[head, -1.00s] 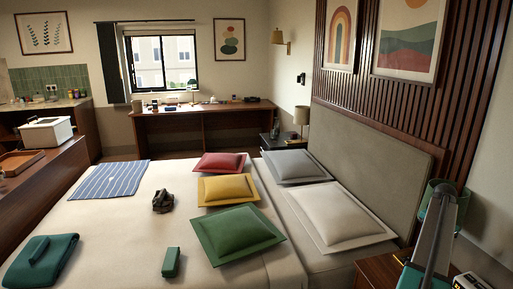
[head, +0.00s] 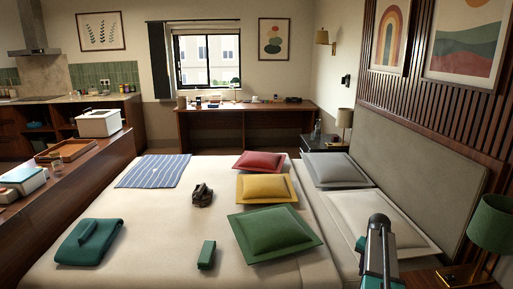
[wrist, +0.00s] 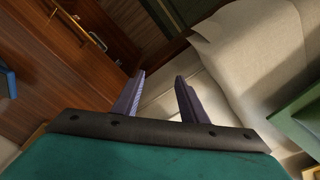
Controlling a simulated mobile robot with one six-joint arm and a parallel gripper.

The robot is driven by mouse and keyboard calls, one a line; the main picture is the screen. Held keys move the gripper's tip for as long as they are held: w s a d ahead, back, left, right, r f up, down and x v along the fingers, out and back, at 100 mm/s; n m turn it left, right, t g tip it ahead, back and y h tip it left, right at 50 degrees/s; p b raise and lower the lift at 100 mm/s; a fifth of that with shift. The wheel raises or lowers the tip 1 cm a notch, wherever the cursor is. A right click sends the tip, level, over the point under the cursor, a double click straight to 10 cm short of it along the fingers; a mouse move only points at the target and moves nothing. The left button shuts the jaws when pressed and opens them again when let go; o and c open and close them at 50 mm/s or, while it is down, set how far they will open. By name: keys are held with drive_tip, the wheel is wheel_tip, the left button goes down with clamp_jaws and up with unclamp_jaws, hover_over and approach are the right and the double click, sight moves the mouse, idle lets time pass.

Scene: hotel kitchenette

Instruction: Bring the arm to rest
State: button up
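My arm (head: 376,248) shows at the lower right of the head view, raised in front of the white pillow at the bed's right side. The gripper's fingers cannot be made out there. In the wrist view my gripper (wrist: 158,96) has its two dark fingers apart, with nothing between them. Beyond the fingers are wooden furniture fronts (wrist: 85,35) with a bar handle and pale bedding (wrist: 265,45). A green surface (wrist: 300,105) shows at the right edge of the wrist view; I cannot tell what it is.
The bed (head: 140,240) bears red (head: 259,161), yellow (head: 265,187) and green (head: 274,233) cushions, a dark crumpled item (head: 202,195) and folded green cloth (head: 88,243). A nightstand with a green lamp (head: 494,222) stands right of my arm. A wooden counter (head: 75,180) runs along the left.

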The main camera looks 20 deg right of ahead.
drive_tip(key=w+a+f+n, duration=0.2)
drive_tip(key=a, duration=0.5)
drive_tip(key=w+a+f+n, duration=0.1)
drive_tip(key=w+a+f, duration=0.1)
drive_tip(key=a, duration=0.5)
drive_tip(key=s+a+f+n, duration=0.2)
drive_tip(key=a+f+n, duration=0.1)
drive_tip(key=a, duration=0.9)
drive_tip(key=s+a+f+n+y, duration=0.1)
drive_tip(key=s+a+f+n, duration=0.15)
drive_tip(key=a, duration=0.85)
drive_tip(key=s+a+f+n, duration=0.2)
drive_tip(key=a+n, duration=0.2)
drive_tip(key=a, duration=0.8)
drive_tip(key=s+f+g+p, duration=0.1)
drive_tip(key=s+f+g, duration=0.1)
drive_tip(key=s+f, duration=0.3)
drive_tip(key=s+f+g+p, duration=0.1)
drive_tip(key=s+f, duration=0.4)
drive_tip(key=s, duration=0.6)
drive_tip(key=s+f+g+p, duration=0.1)
drive_tip(key=s+f+g, duration=0.1)
drive_tip(key=s+f, duration=0.4)
drive_tip(key=s, duration=0.3)
drive_tip(key=shift+g, duration=0.4)
drive_tip(key=shift+s+r, duration=0.1)
